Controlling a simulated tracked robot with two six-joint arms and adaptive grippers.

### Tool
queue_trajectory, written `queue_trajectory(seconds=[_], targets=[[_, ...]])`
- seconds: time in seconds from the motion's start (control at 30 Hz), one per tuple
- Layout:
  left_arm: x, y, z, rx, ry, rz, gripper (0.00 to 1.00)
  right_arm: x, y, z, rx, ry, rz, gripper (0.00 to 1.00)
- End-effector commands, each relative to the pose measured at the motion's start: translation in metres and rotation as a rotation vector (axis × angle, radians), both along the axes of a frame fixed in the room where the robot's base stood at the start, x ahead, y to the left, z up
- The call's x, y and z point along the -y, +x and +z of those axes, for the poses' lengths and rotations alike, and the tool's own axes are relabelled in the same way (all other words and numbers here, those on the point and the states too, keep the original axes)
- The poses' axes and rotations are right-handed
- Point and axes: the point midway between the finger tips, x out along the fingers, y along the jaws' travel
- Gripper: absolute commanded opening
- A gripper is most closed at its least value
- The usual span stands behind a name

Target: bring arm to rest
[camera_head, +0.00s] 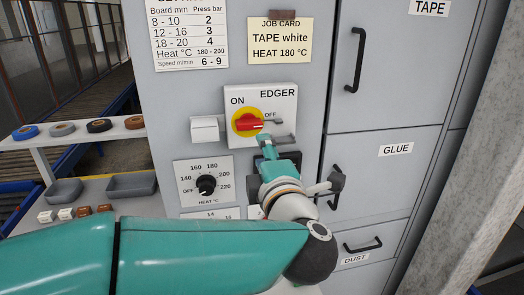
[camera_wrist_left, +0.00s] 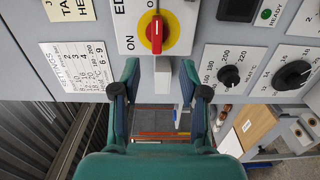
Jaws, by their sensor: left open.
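My left gripper (camera_head: 270,140) is in front of the EDGER plate (camera_head: 279,99), just right of and below its red rotary switch (camera_head: 248,126). The switch sits on a yellow disc, its red handle level in the head view. The left wrist view shows the gripper (camera_wrist_left: 160,72) open and empty, its fingers apart. A white block (camera_wrist_left: 163,80) beside the switch shows between the fingers in that picture; whether they touch it I cannot tell. The head view shows that block (camera_head: 204,129) left of the plate. My right gripper is not in view.
The HEAT dial (camera_head: 206,184) is below the switch. Drawers labelled TAPE (camera_head: 430,60) and GLUE (camera_head: 390,170), with protruding black handles, stand right. A shelf (camera_head: 45,150) with several tape rolls is left, above grey bins (camera_head: 64,191). A concrete pillar (camera_head: 470,150) stands far right.

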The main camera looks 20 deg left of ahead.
Motion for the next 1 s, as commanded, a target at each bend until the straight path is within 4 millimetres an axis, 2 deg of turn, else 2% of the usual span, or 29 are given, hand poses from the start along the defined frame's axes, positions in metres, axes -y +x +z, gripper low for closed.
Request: queue_trajectory(seconds=[0.37,0.47,0.53,0.67,0.8,0.87,0.9,0.97,1.0], targets=[[0.001,0.002,-0.004,-0.007,0.012,-0.004,0.44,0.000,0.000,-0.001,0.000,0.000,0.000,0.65],[0.005,0.011,-0.019,-0.034,0.063,-0.029,0.44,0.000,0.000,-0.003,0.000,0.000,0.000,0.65],[0.010,0.022,-0.040,-0.073,0.129,-0.063,0.44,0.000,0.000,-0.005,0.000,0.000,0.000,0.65],[0.026,0.045,-0.099,-0.186,0.298,-0.170,0.44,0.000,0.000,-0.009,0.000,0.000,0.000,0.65],[0.042,0.060,-0.185,-0.344,0.485,-0.330,0.44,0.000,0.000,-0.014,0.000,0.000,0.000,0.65],[0.047,0.061,-0.223,-0.414,0.553,-0.402,0.44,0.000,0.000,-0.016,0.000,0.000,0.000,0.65],[0.050,0.060,-0.247,-0.459,0.594,-0.452,0.44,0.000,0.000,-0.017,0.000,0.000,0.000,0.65],[0.054,0.055,-0.285,-0.527,0.648,-0.528,0.44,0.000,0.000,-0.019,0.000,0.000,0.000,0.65],[0.057,0.050,-0.309,-0.573,0.682,-0.580,0.44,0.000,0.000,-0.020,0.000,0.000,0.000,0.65]])
